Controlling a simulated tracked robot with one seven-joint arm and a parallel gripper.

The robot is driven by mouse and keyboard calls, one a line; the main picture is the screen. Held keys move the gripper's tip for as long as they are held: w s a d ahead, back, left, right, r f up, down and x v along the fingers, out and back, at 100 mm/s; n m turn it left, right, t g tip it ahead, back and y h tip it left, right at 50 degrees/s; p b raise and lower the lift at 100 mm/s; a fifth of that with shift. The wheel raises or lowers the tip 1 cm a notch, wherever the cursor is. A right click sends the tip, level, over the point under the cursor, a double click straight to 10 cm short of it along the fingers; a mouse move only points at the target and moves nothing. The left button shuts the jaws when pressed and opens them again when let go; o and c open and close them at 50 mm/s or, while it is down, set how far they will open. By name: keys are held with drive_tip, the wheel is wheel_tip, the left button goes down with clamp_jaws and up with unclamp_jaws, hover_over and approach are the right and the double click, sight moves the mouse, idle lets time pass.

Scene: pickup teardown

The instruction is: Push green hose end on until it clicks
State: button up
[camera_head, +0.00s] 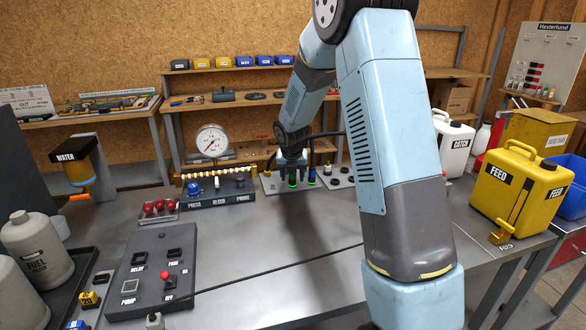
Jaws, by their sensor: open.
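The green hose end (292,184) shows as a small green ring just below my gripper, over a light plate (270,183) at the back of the bench. My gripper (291,165) points down right above it and is open. The fingers hide most of the hose end, and I cannot tell whether they touch it or how far it sits on its fitting. A blue-ringed hose end (311,177) stands just to the right. A dark hose (328,134) runs behind my arm.
A block with a pressure gauge (212,140) and a blue knob stands left of my gripper. A black control panel (153,270) lies front left. A yellow FEED can (518,190) and white CATCH can (453,143) stand right. The middle bench (270,245) is mostly clear.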

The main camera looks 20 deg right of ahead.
drive_tip(key=shift+w+f, duration=0.2)
drive_tip(key=shift+f, duration=0.35)
drive_tip(key=shift+c, duration=0.3)
clamp_jaws()
idle(0.3)
drive_tip(key=shift+r, duration=1.1)
idle(0.3)
drive_tip(key=shift+r, duration=1.95)
